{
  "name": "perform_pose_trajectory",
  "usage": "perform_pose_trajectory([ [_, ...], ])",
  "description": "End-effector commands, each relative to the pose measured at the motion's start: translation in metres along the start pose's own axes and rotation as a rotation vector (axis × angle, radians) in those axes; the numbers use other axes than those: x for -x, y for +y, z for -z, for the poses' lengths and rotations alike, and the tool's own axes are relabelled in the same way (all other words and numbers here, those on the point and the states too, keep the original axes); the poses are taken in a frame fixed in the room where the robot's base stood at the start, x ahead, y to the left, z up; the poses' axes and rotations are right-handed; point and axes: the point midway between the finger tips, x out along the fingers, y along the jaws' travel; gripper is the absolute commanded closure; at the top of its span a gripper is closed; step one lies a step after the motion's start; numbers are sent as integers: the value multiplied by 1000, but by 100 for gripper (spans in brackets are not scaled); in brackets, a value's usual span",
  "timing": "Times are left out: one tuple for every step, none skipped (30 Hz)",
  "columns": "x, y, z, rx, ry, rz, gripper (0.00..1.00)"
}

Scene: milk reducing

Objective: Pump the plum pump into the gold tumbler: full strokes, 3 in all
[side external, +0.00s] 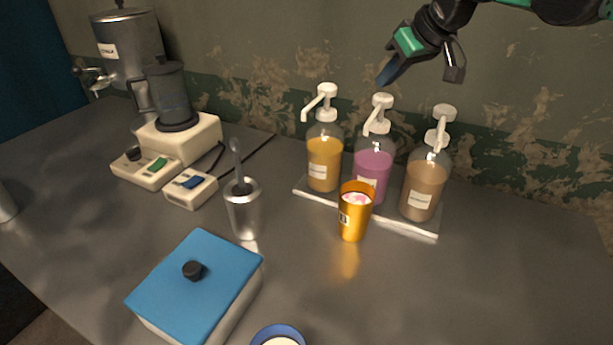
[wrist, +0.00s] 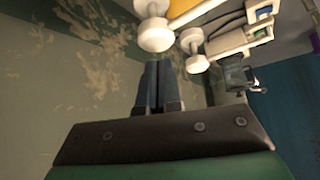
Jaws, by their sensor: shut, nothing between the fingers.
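The plum pump (side external: 373,165) is the middle of three pump bottles in the side view, with purple liquid and a white pump head (side external: 382,102) that stands raised. The gold tumbler (side external: 355,212) stands upright just in front of it, below its spout, with something pinkish-white inside. My gripper (side external: 386,78) is shut and empty, a little above the plum pump's head and apart from it. In the wrist view my shut fingers (wrist: 159,84) point toward white pump heads (wrist: 155,35); I cannot tell there which bottle each belongs to.
A yellow pump bottle (side external: 323,165) and a brown one (side external: 424,185) flank the plum pump on a pale tray (side external: 425,233). A metal cup (side external: 243,215), a blue-lidded box (side external: 215,265) and a blender on a scale-like base (side external: 185,140) stand left. The counter's right side is clear.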

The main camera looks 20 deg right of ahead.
Motion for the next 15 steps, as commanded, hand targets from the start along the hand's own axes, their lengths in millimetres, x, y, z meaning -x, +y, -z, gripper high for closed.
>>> perform_pose_trajectory([
  [-2, 0, -1, 0, 0, 0, 100],
  [-2, 0, -2, 0, 0, 0, 100],
  [-4, 0, -3, 0, 0, 0, 100],
  [-4, 0, -3, 0, 0, 0, 100],
  [-5, 0, -4, 0, 0, 0, 100],
  [-6, 0, -5, 0, 0, 0, 100],
  [-7, 0, -5, 0, 0, 0, 100],
  [-8, 0, -6, 0, 0, 0, 100],
  [-9, 0, -7, 0, 0, 0, 100],
  [-10, 0, -8, 0, 0, 0, 100],
  [-11, 0, -8, 0, 0, 0, 100],
  [-12, 0, -9, 0, 0, 0, 100],
  [-13, 0, -10, 0, 0, 0, 100],
  [-14, 0, -10, 0, 0, 0, 100],
  [-15, 0, -11, 0, 0, 0, 100],
])
